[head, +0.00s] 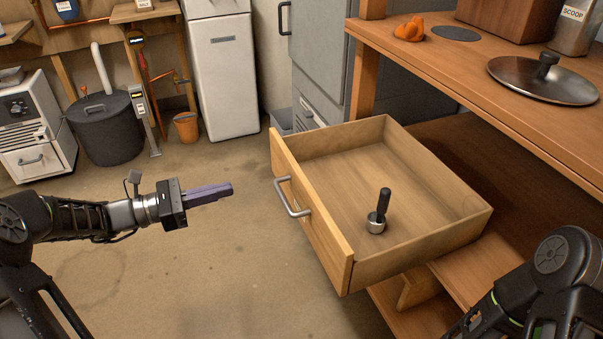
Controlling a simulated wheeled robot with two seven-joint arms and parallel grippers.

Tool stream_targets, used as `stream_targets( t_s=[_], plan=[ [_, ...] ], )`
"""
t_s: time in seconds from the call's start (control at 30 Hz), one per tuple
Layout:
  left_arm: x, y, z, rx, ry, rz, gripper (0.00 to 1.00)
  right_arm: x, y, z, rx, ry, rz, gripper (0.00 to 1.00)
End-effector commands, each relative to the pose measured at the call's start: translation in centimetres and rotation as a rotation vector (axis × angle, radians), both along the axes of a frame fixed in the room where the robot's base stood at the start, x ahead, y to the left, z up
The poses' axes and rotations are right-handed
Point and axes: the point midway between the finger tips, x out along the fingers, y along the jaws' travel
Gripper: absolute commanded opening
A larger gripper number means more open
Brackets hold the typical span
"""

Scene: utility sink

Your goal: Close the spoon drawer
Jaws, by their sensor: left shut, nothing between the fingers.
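The wooden drawer (318,218) is pulled out from the wooden bench on the right. Its front faces left and carries a metal bar handle (291,198). A scoop-like tool with a black handle and a small metal cup (376,225) lies inside on the drawer floor. My left gripper (228,189), with purple fingers, is shut and empty. It is left of the drawer handle, apart from it, and points toward it. My right arm shows at the lower right, but its gripper is out of view.
The bench top (480,80) above the drawer holds a metal lid (543,80), an orange lump (410,29) and a canister labelled SCOOP (577,25). A white fridge (222,70), a black bin (104,128) and an orange bucket (186,127) stand behind. The floor left of the drawer is clear.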

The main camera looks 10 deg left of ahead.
Motion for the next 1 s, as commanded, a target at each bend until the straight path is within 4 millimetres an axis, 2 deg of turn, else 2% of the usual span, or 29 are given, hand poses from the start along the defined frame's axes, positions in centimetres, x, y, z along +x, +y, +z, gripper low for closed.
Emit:
stream_targets(
  t_s=[0.33, 0.53, 0.77, 1.0],
  plan=[
    [0.0, 0.0, 0.0, 0.001, 0.001, 0.000, 0.00, -0.1, 0.1, 0.0, 0.001, 0.000, 0.001, 0.36],
    [0.5, -0.8, -0.1, 0.001, 0.000, -0.002, 0.00, 0.0, 0.0, -0.4, 0.000, 0.000, 0.000, 0.36],
    [2.3, -3.7, -0.3, 0.001, -0.001, -0.003, 0.00, 0.2, 0.0, -1.7, -0.002, -0.005, -0.003, 0.36],
    [4.9, -7.9, -0.4, 0.001, -0.002, -0.004, 0.00, 0.5, 0.0, -3.4, -0.004, -0.014, -0.007, 0.36]
  ],
)
